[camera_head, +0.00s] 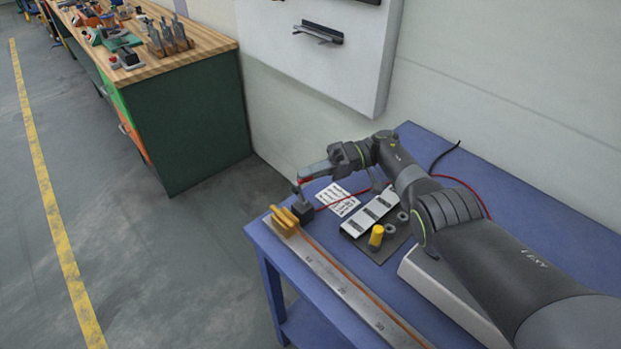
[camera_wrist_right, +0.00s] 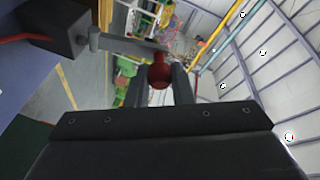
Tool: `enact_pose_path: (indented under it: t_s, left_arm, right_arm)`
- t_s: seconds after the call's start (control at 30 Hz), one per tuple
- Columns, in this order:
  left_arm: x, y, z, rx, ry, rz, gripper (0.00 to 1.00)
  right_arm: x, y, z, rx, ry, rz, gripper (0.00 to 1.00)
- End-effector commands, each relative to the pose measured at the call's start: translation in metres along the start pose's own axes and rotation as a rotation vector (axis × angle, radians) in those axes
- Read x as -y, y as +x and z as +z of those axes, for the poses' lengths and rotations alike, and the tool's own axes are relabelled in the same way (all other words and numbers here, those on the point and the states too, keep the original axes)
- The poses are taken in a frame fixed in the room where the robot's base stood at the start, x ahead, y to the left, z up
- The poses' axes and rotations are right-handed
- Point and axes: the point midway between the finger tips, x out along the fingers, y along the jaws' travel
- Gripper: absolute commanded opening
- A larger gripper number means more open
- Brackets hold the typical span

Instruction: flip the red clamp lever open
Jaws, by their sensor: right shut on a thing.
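The clamp is a dark block (camera_head: 301,211) at the far left corner of the blue table, with a short grey lever arm rising from it. In the right wrist view the block (camera_wrist_right: 62,24) is at the upper left, and the grey lever arm (camera_wrist_right: 120,43) runs from it to a red ball knob (camera_wrist_right: 160,72). My right gripper (camera_head: 306,178) is above the block, its two fingers shut around the red knob. The fingers partly cover the knob in the wrist view. My left gripper is not in view.
A steel ruler (camera_head: 345,288) with a yellow block (camera_head: 286,221) at its end lies along the table's front edge. A yellow cylinder (camera_head: 376,236), a tray of white pieces (camera_head: 370,212) and a printed sheet (camera_head: 337,198) are nearby. A red cable (camera_head: 456,182) crosses the table (camera_head: 536,222).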

Motion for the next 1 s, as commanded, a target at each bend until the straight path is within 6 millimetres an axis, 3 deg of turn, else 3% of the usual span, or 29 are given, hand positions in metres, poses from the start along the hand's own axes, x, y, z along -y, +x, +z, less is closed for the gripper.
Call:
enact_pose_path:
  t_s: [0.43, 0.47, 0.6, 1.0]
  left_arm:
    - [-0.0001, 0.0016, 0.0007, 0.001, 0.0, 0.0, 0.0]
    - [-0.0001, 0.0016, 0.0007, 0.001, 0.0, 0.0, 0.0]
    - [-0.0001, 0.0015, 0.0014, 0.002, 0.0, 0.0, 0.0]
    - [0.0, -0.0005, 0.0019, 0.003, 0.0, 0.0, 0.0]
  right_arm:
    - [0.0, -0.0013, -0.0005, -0.009, 0.005, -0.01, 0.0]
    - [0.0, -0.0013, -0.0005, -0.009, 0.005, -0.01, 0.23]
    - [-0.0001, -0.001, -0.0003, -0.008, 0.005, -0.009, 0.42]
    - [0.0008, -0.0019, 0.0003, -0.007, 0.005, -0.009, 0.43]
